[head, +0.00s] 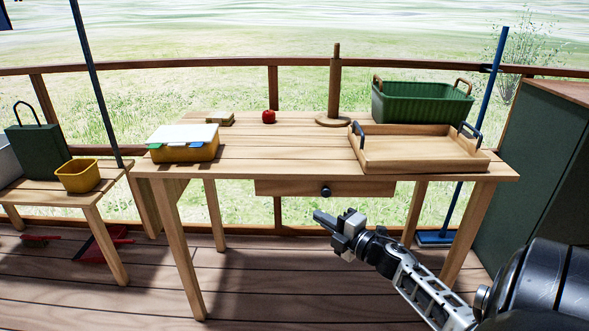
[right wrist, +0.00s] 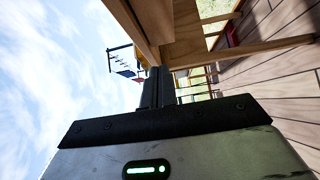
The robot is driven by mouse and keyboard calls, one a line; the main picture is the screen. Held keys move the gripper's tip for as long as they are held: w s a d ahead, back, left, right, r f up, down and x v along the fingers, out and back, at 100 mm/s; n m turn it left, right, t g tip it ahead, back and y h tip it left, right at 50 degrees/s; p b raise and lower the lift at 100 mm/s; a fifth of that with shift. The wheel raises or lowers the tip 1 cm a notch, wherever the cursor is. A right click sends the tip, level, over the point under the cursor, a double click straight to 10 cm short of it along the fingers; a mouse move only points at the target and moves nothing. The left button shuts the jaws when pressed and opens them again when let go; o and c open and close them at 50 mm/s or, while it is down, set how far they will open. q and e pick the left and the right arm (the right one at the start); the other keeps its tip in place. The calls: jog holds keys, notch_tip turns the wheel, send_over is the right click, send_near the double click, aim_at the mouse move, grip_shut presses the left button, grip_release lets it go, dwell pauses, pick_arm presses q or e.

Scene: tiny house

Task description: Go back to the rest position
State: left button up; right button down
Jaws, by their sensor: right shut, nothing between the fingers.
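My right gripper (head: 322,217) hangs in front of the wooden table, below its top and just under the drawer knob. It is shut and empty. In the right wrist view its two dark fingers (right wrist: 157,88) lie together, with a wooden table edge close beside them. My right arm comes in from the lower right of the head view. My left gripper is in neither view.
The table (head: 270,160) bears a wooden tray (head: 420,168), a green basket (head: 420,103), a yellow box (head: 183,152), a red apple (head: 268,116) and a wooden stand (head: 334,90). A drawer knob (head: 326,191) sticks out. The deck (head: 270,295) in front is clear.

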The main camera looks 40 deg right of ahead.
pick_arm(q)
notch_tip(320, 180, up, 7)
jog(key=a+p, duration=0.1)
jog(key=p, duration=1)
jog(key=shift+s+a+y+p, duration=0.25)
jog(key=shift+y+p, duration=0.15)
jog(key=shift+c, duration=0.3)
pick_arm(e)
jog(key=s+a+r+m+g+y, duration=0.1)
jog(key=s+a+m, duration=0.4)
jog(key=a, duration=0.6)
jog(key=s+a+m+g+y, duration=0.1)
jog(key=s+a+m+g, duration=0.3)
jog(key=a, duration=0.7)
jog(key=s+a+r+m+g, duration=0.1)
jog(key=s+a+m, duration=0.5)
jog(key=a, duration=0.6)
jog(key=shift+s+r+m+g+y, duration=0.15)
jog(key=shift+r+m+g+y, duration=0.2)
jog(key=shift+m+g, duration=0.35)
